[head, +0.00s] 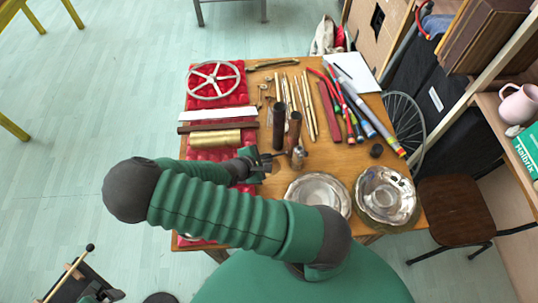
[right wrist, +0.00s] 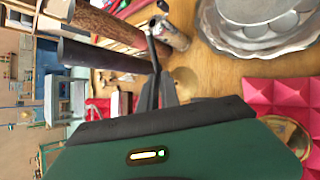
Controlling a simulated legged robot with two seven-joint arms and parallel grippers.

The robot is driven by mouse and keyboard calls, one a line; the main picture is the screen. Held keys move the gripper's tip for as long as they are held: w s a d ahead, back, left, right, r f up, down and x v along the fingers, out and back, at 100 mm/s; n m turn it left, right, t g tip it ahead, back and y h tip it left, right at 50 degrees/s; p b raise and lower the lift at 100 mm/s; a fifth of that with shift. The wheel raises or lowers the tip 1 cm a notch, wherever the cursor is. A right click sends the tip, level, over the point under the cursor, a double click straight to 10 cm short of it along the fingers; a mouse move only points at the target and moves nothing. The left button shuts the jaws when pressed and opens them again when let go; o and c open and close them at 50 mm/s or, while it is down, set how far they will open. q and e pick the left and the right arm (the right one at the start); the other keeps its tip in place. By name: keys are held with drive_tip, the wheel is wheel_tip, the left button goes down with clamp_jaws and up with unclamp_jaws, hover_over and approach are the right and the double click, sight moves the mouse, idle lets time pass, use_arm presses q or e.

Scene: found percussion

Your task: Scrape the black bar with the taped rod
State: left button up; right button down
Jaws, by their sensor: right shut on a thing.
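My right gripper (head: 265,163) is over the middle of the table, just left of a small silver bottle (head: 297,158). In the right wrist view its thin dark fingers (right wrist: 156,78) are close together; what they hold is too small to make out. Several rods wrapped in coloured tape (head: 352,108) lie at the table's right, apart from the gripper. A very dark bar (head: 218,126) lies across the red foam, between a white bar and a gold cylinder. A black tube (head: 279,128) is just beyond the gripper; it also shows in the right wrist view (right wrist: 105,57). My left gripper is out of view.
A brown tube (head: 294,131) is beside the black one. Two silver dishes, one (head: 318,192) nearer the gripper and one (head: 386,196) farther right, fill the near right of the table. Red foam (head: 232,93) covers the left side. A spoked wheel (head: 214,80) lies on it.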

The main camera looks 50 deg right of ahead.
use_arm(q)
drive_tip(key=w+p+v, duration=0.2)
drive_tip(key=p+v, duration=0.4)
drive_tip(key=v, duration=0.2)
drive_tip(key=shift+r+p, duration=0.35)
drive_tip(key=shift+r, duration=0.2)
use_arm(e)
drive_tip(key=w+a+r, duration=0.1)
drive_tip(key=w+a, duration=0.5)
drive_tip(key=w, duration=0.1)
drive_tip(key=shift+w+a+n+t, duration=0.2)
drive_tip(key=shift+w+n+t, duration=0.1)
drive_tip(key=shift+w+n, duration=0.1)
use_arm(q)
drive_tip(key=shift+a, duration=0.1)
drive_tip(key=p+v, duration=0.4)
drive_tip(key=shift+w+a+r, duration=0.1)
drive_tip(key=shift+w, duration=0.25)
use_arm(e)
wheel_tip(320, 180, up, 6)
drive_tip(key=shift+s+f, duration=0.1)
